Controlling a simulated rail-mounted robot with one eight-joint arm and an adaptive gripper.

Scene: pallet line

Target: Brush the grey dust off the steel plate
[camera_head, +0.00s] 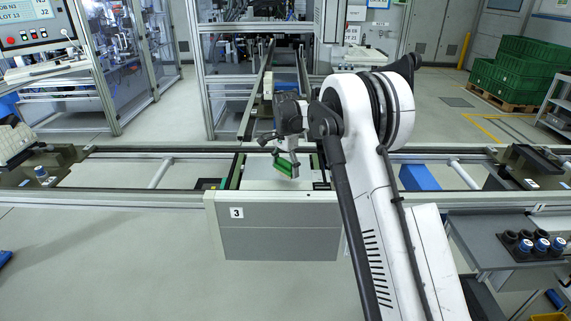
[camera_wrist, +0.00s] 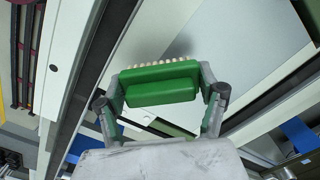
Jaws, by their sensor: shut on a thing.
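My gripper (camera_head: 288,158) is shut on a green brush (camera_head: 283,168) above the station marked 3. In the wrist view, the two fingers of my gripper (camera_wrist: 163,84) hold the green brush (camera_wrist: 160,86) by its ends, with its pale bristles pointing away from my wrist. The steel plate (camera_head: 256,177) is a pale flat surface below the brush, partly hidden by it and my arm. The plate also shows in the wrist view (camera_wrist: 240,38) beyond the bristles. I cannot tell whether the bristles touch it. Grey dust cannot be made out clearly; a slightly darker patch shows near the bristles.
Conveyor rails (camera_head: 130,150) run left and right of the station. A blue block (camera_head: 418,177) lies to the right, behind my arm. A grey side table (camera_head: 490,245) with several blue-topped items stands at the right. Green crates (camera_head: 520,68) are stacked at the back right.

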